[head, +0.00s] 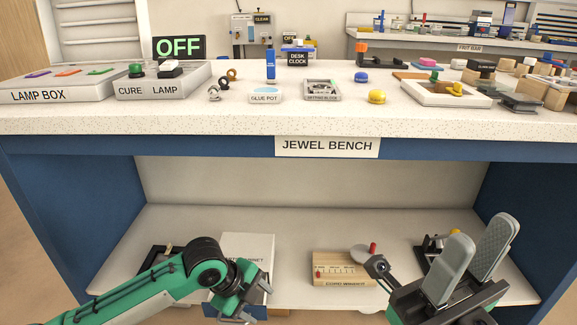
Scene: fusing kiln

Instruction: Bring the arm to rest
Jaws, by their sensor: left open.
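My left arm, green and black, comes in from the lower left. Its gripper (254,303) is open and seems empty, low in front of the bench's lower shelf. It covers part of a white and blue box there. My right gripper (481,232) is at the lower right, its two grey finger pads pointing up and apart, with nothing between them. Both grippers are below the bench top and apart from each other.
On the lower shelf (300,222) are a white box (247,246) and a wooden block (338,267). The shelf's back middle is clear.

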